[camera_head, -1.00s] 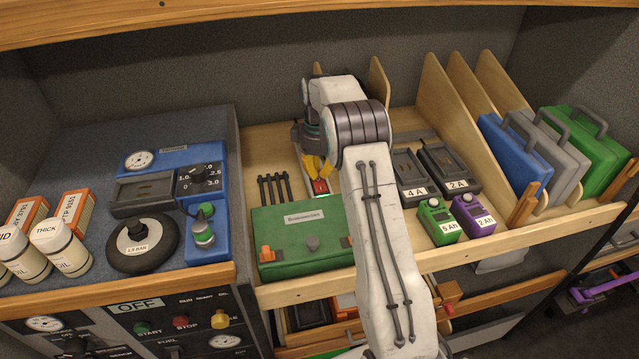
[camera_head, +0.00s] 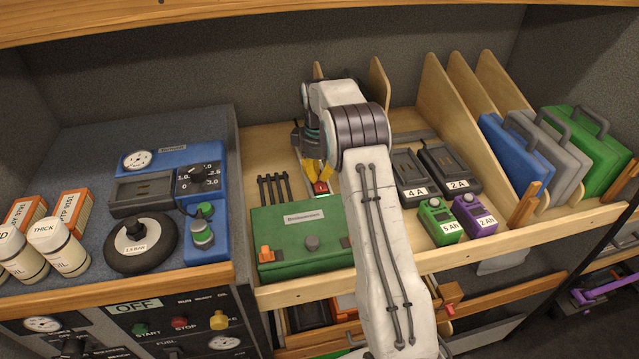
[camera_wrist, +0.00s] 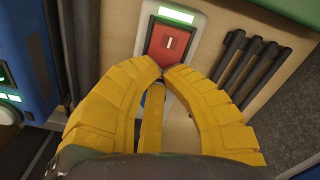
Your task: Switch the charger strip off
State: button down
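The charger strip's red rocker switch (camera_head: 320,188) shows just below my fingertips in the head view. In the wrist view the red rocker (camera_wrist: 167,43) bears a white "I" mark and sits in a pale housing. A lit green indicator (camera_wrist: 176,16) is at the end of that housing. My gripper (camera_head: 318,177) has yellow fingers, which also show in the wrist view (camera_wrist: 161,71). Their tips are together with nothing between them. They are at the rocker's near edge; I cannot tell whether they touch it. My arm hides much of the strip.
Two dark chargers labelled 4 A (camera_head: 411,172) and 2 A (camera_head: 449,168) are right of my arm. Wooden dividers (camera_head: 447,115) stand to the right.

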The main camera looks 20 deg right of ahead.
dwell(0.3)
jog(key=shift+r+p, duration=3.05)
jog(key=shift+r, duration=0.35)
jog(key=shift+r, duration=0.1)
